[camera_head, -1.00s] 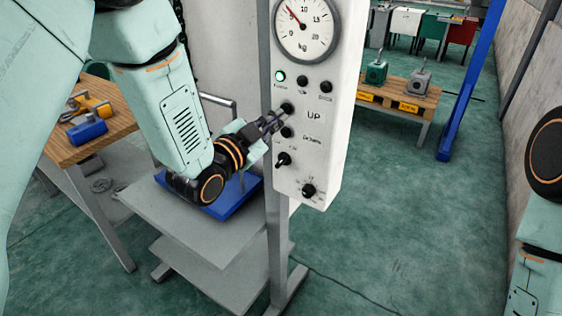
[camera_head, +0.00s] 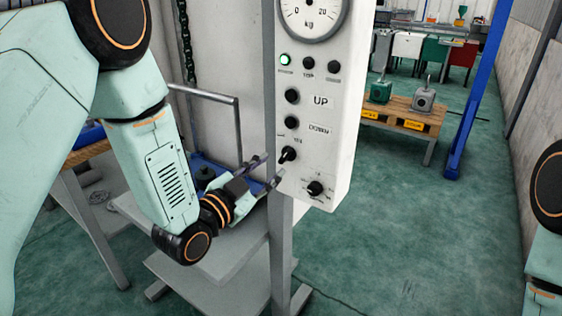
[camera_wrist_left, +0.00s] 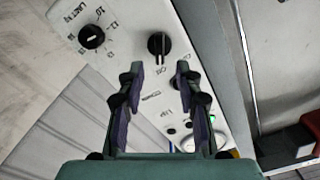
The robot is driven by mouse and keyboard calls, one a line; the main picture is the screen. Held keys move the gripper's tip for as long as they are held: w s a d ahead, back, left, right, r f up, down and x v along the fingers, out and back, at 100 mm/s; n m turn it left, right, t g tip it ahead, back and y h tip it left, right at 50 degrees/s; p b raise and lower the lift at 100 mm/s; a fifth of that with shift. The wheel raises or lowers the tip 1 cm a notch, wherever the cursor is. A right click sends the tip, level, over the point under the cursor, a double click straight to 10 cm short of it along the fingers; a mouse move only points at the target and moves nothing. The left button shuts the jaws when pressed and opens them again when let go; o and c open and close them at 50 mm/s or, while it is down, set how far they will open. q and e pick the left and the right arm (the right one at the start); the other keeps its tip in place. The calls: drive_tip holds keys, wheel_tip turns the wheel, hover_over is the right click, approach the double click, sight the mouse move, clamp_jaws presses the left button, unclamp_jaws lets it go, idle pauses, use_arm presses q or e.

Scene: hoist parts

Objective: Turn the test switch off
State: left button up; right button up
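The test switch (camera_head: 287,155) is a black rotary knob low on the white control panel (camera_head: 335,150), under the UP and DOWN buttons. In the left wrist view the switch (camera_wrist_left: 160,45) shows a pale pointer line, roughly upright in the picture; small lettering beside it is hard to read. My left gripper (camera_head: 271,170) is just left of the switch in the head view, fingers apart. In the left wrist view its open fingertips (camera_wrist_left: 159,70) straddle the line to the knob, which lies just beyond them, apparently untouched. My right gripper is out of view.
A limit dial (camera_head: 315,188) sits low right of the switch; the UP button (camera_head: 292,96) and DOWN button (camera_head: 291,122) are above. A green lamp (camera_head: 285,60) is lit. A grey post (camera_head: 281,240) supports the panel. A grey cart (camera_head: 225,250) stands below my left arm.

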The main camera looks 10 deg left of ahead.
sight(283, 157)
use_arm(q)
drive_tip(key=shift+x, duration=2.75)
drive_tip(key=shift+c, duration=0.2)
clamp_jaws()
